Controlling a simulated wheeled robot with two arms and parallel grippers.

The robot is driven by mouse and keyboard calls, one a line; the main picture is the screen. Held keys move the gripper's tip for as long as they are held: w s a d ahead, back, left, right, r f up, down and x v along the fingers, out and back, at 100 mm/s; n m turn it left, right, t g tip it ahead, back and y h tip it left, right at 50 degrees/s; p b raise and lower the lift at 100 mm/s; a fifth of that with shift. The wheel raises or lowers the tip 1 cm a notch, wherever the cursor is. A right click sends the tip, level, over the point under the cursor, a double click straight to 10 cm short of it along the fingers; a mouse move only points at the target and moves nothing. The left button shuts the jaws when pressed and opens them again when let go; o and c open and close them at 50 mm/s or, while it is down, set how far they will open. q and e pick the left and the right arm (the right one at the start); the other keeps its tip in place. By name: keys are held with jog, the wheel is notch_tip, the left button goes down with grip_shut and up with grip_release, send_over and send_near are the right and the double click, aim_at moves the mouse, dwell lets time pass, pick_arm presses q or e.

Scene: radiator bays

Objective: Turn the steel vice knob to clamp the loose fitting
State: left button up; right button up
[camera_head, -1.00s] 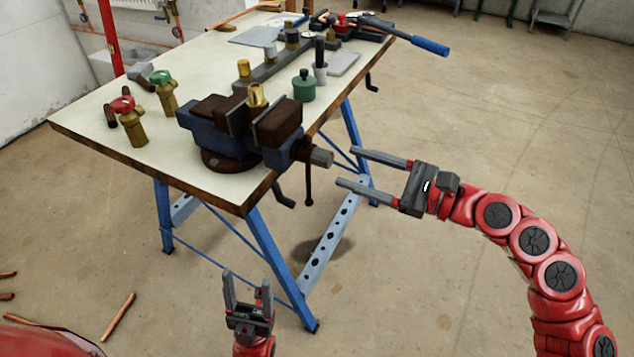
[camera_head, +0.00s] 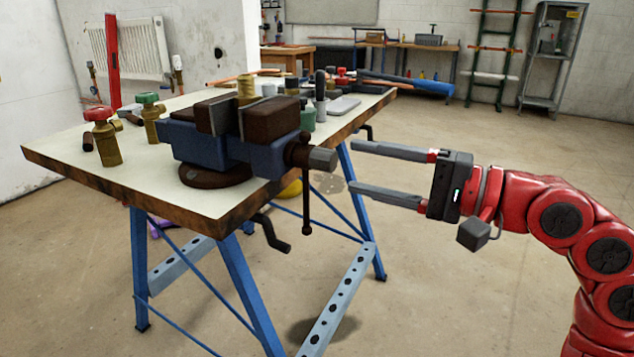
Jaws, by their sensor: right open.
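The blue vice (camera_head: 205,145) with dark brown jaws stands on the workbench. Its steel knob (camera_head: 322,159) is the grey end on the right side, with a dark bar hanging down below it. The brass fitting (camera_head: 246,88) stands up between the jaws; its lower part is hidden, so I cannot tell how tightly it sits. My right gripper (camera_head: 352,166) is open and empty, its two fingers pointing left at the knob. The fingertips are just right of the knob, one above and one below its height, with no visible contact. My left gripper is not in view.
The workbench (camera_head: 60,159) has blue legs. Brass valves with a red handle (camera_head: 98,114) and a green handle (camera_head: 148,98) stand at its left. A blue-handled tool (camera_head: 420,86) sticks out past the far right edge. The floor around my right arm is clear.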

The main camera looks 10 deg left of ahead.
aim_at(334, 162)
jog(key=shift+a+r, duration=0.1)
jog(key=shift+w+a+r+p, duration=0.1)
jog(key=shift+w+a+p, duration=0.1)
jog(key=shift+a+p, duration=0.55)
jog(key=shift+p+x, duration=1.25)
jog(key=shift+x, duration=0.4)
jog(key=shift+f, duration=0.2)
grip_shut()
